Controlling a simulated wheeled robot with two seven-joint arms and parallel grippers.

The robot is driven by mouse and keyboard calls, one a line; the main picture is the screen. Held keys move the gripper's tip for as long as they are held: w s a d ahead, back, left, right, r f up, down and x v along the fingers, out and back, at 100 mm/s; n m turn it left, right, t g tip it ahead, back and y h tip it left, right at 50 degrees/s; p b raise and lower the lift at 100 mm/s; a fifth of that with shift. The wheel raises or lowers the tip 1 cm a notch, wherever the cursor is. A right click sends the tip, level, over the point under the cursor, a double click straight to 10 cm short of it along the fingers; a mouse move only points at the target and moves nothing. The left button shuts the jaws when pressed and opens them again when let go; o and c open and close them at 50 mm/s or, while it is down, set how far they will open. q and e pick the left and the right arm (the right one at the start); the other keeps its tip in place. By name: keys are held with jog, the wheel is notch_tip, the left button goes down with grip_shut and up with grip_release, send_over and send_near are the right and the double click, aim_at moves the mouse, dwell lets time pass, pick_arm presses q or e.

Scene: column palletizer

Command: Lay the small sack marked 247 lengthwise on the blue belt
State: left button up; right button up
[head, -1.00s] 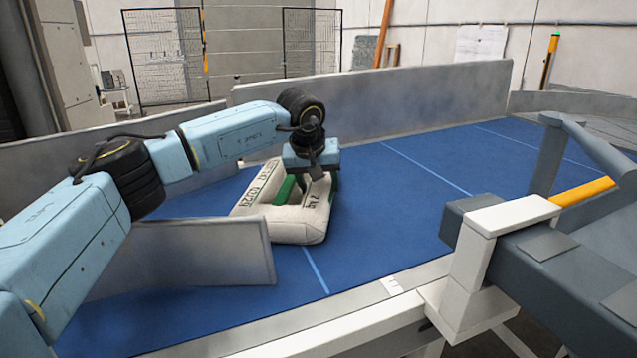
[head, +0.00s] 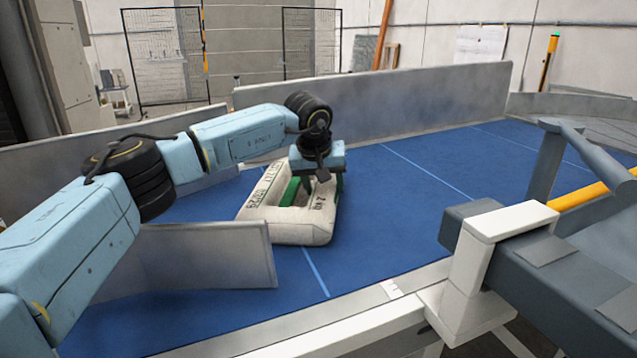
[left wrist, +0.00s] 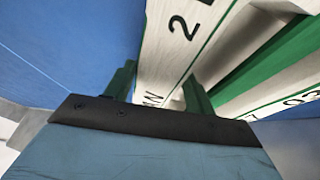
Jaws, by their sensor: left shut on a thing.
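The small sack (head: 318,229) is off-white with green bands and black print, too small to read surely as 247. It is at the blue belt (head: 385,225), low over or on its surface; I cannot tell if it touches. My left gripper (head: 317,178) reaches down from above and is shut on the sack's right part. In the left wrist view, the sack (left wrist: 172,45) shows between the fingers of my left gripper (left wrist: 160,88), with its print and green bands close up. The gripper and wrist hide part of the sack's top. My right gripper is not in view.
A grey metal guard (head: 205,255) stands just left in front of the sack. A long grey side wall (head: 400,105) runs behind the belt. A white and grey frame (head: 490,250) stands at the right. The belt is clear right of the sack.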

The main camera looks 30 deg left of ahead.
pick_arm(q)
jog(key=shift+w+d+r+p, duration=0.2)
jog(key=shift+w+d+p, duration=0.65)
jog(key=shift+w+d, duration=0.4)
jog(key=shift+w+d+r+p, duration=0.2)
jog(key=shift+w+d+p, duration=0.65)
jog(key=shift+w+d, duration=0.35)
jog(key=shift+w+d+p, duration=0.5)
jog(key=shift+w+d, duration=0.3)
jog(key=shift+d, duration=0.05)
jog(key=m+h+p, duration=0.1)
jog(key=m, duration=0.1)
jog(key=shift+r+m, duration=0.1)
jog(key=shift+m, duration=0.2)
jog(key=shift+m+h, duration=0.7)
jog(key=shift+m, duration=0.9)
jog(key=shift+s, duration=0.1)
